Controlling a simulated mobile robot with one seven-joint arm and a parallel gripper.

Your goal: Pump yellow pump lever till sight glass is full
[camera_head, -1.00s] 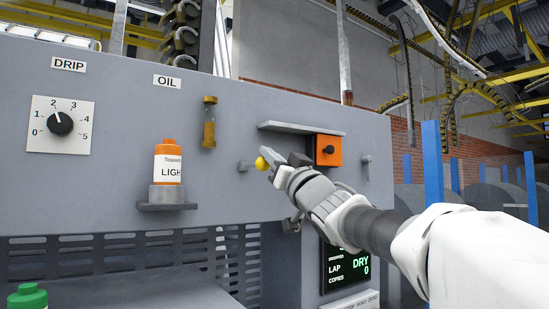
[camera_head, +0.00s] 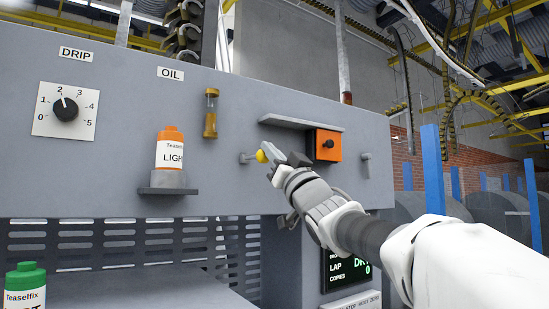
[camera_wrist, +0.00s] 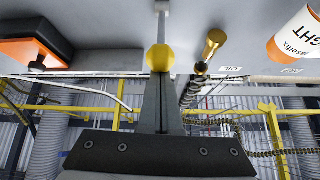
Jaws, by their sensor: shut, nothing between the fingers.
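The yellow pump lever's round knob (camera_head: 262,156) sticks out from the grey panel on a short grey stem (camera_head: 247,158). It also shows in the wrist view (camera_wrist: 160,58). My gripper (camera_head: 275,156) is shut and empty, its fingertips right at the knob. In the wrist view the closed fingers (camera_wrist: 161,100) end just below the knob; whether they touch cannot be told. The sight glass (camera_head: 210,114) is a small upright tube with brass-coloured ends, left of the lever. Its lower part looks amber and its upper part paler. It shows in the wrist view too (camera_wrist: 212,46).
A grey ledge (camera_head: 300,122) and an orange box with a black knob (camera_head: 325,145) are close above and right of my gripper. An orange-capped bottle (camera_head: 170,150) stands on a bracket (camera_head: 166,184) at left. A drip dial (camera_head: 66,110) and a green bottle (camera_head: 25,287) are farther left.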

